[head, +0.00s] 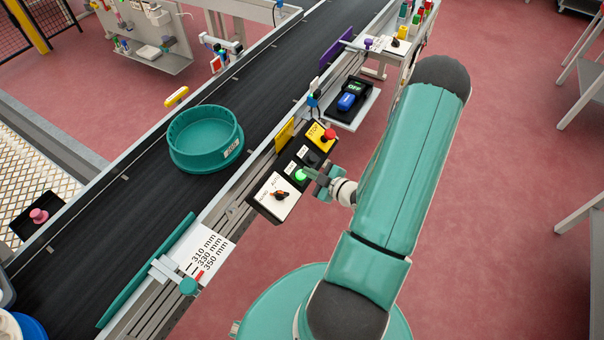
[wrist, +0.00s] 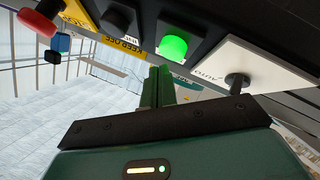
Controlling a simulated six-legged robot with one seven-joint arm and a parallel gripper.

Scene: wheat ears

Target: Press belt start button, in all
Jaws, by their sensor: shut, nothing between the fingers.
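The control box (head: 264,213) is mounted on the near side of the conveyor belt. On it a green button (head: 300,175) sits between a white panel with a rotary switch (head: 281,195) and a black button. The green button looks lit in the wrist view (wrist: 174,47). A red stop button (head: 329,134) on yellow is at the far end. My gripper (head: 312,179) is shut and empty, its fingertips close to the green button. In the wrist view the fingers (wrist: 159,72) end just below the button; I cannot tell if they touch it.
A teal round tub (head: 205,139) stands on the dark belt (head: 140,205). A yellow tag plate (head: 285,134) and a tray with a blue-and-black device (head: 349,101) are beside the box. Red floor (head: 490,200) to the right is open.

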